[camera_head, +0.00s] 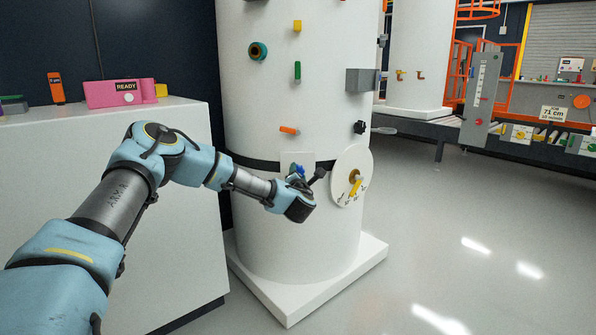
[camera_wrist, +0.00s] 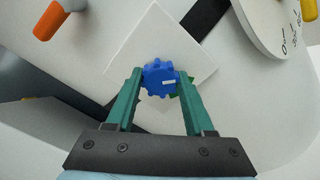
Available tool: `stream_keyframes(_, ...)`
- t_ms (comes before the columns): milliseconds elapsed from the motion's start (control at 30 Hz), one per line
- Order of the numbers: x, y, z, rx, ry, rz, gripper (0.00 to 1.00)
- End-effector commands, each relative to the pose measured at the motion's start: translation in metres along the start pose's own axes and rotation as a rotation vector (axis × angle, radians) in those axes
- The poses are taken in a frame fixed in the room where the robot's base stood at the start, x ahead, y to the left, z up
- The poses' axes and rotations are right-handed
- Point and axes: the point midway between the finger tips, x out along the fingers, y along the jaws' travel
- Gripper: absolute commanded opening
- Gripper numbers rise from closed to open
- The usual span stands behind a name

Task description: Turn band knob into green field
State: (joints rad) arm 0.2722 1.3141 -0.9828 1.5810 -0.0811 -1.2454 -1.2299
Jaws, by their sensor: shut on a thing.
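The blue lobed knob (camera_wrist: 156,73) sits on a square white plate (camera_wrist: 133,48) on the tank's side, in front of the black band (camera_wrist: 215,22). It also shows small in the head view (camera_head: 297,169). A pale mark lies on the knob's face, right of its middle. A bit of green field (camera_wrist: 175,95) shows at the knob's lower right edge; the rest is hidden. My gripper (camera_wrist: 158,82) has its two teal fingers on either side of the knob and is shut on it.
A round white dial (camera_head: 349,193) with a yellow handle (camera_head: 355,185) stands out to the right of the knob. An orange handle (camera_head: 289,130) is above it. A white counter (camera_head: 150,240) is at the left. The floor at the right is clear.

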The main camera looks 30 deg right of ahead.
Motion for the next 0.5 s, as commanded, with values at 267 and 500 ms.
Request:
stream_keyframes(267, 0.0001, 0.0017, 0.0011, 0.266, 0.0, 0.001, 0.0)
stream_keyframes(500, -0.0001, 0.0006, 0.0006, 0.49, 0.001, 0.001, 0.0)
